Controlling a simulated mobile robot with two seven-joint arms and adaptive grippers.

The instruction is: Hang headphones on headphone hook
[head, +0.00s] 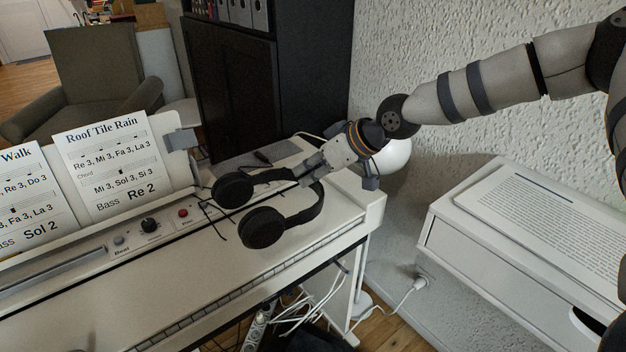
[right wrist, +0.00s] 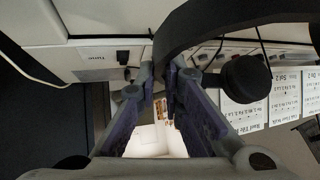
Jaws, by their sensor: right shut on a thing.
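The black headphones (head: 263,227) are over the right end of the piano, with both ear cups pointing left. My right gripper (head: 308,172) is shut on their headband. In the right wrist view, the headband (right wrist: 205,20) arches past the fingertips of my right gripper (right wrist: 160,75), and an ear cup (right wrist: 246,82) hangs to the right. I cannot tell whether the cups touch the piano top. A small grey bracket (head: 182,139) sits at the right end of the music rest. I cannot make out for certain which part is the headphone hook. My left gripper is out of view.
The white digital piano (head: 180,290) carries sheet music (head: 100,165) and a control panel. A white round lamp (head: 393,155) is behind my right gripper. A dark cabinet (head: 232,90) stands behind, and a white unit with a printed page (head: 540,235) is at right. Cables hang below.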

